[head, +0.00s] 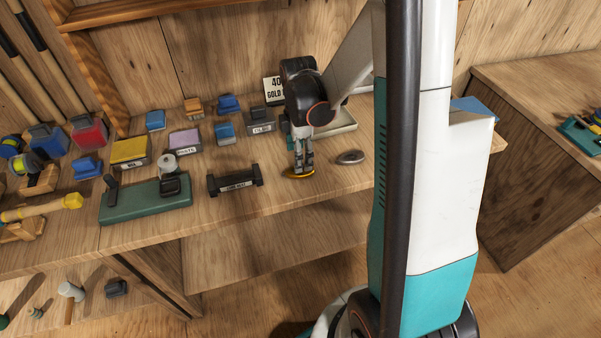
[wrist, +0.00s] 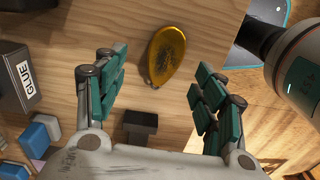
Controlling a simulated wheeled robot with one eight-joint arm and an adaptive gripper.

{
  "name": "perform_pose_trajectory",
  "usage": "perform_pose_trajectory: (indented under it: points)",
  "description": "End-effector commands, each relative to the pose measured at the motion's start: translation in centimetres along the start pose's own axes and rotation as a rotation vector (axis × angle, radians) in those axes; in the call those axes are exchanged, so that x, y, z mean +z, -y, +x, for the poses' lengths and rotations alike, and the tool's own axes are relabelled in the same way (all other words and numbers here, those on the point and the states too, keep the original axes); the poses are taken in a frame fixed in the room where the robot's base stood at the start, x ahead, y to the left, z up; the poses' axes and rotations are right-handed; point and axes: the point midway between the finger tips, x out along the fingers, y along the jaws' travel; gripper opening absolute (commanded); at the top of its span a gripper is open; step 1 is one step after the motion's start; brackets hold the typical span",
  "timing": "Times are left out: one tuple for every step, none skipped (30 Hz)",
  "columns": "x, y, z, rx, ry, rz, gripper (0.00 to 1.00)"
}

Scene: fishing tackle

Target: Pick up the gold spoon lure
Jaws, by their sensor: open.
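The gold spoon lure (head: 299,175) lies flat on the wooden bench near its front edge, directly under my gripper (head: 302,160). In the wrist view the lure (wrist: 166,54) is a shiny gold-orange oval on bare wood, in full view. It appears between the two fingers of my gripper (wrist: 157,66), slightly towards their tips. The fingers have teal pads, stand wide apart and hold nothing. In the head view the fingers cover part of the lure; I cannot tell the exact height above it.
A grey oval piece (head: 349,157) lies right of the lure. Small boxes line the back.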

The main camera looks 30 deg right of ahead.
Motion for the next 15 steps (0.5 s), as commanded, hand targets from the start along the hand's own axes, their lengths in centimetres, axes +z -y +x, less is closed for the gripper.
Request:
perform_pose_trajectory:
  points:
    - [0.1,0.1,0.6,0.000,0.000,0.000,0.64]
    - [0.2,0.2,1.0,0.000,0.000,0.001,0.64]
    - [0.3,0.3,1.5,0.000,0.000,0.001,0.64]
    - [0.4,0.4,2.0,0.000,0.000,0.001,0.64]
    - [0.5,0.5,2.5,0.000,0.000,0.001,0.64]
    - [0.6,0.7,3.1,0.000,0.000,0.001,0.64]
    - [0.6,0.7,3.5,0.000,0.000,0.001,0.64]
    - [0.6,0.6,3.9,0.000,0.000,0.000,0.64]
    - [0.5,0.6,4.4,0.001,0.000,0.000,0.64]
    - [0.5,0.6,4.6,0.001,0.000,0.000,0.64]
    - [0.5,0.6,4.8,0.001,0.000,0.000,0.64]
    - [0.5,0.6,4.9,0.001,0.000,0.000,0.64]
    - [0.5,0.6,4.8,0.001,-0.001,0.000,0.64]
    - [0.5,0.6,4.8,0.001,-0.001,0.000,0.64]
    - [0.5,0.6,4.8,0.001,-0.001,0.000,0.64]
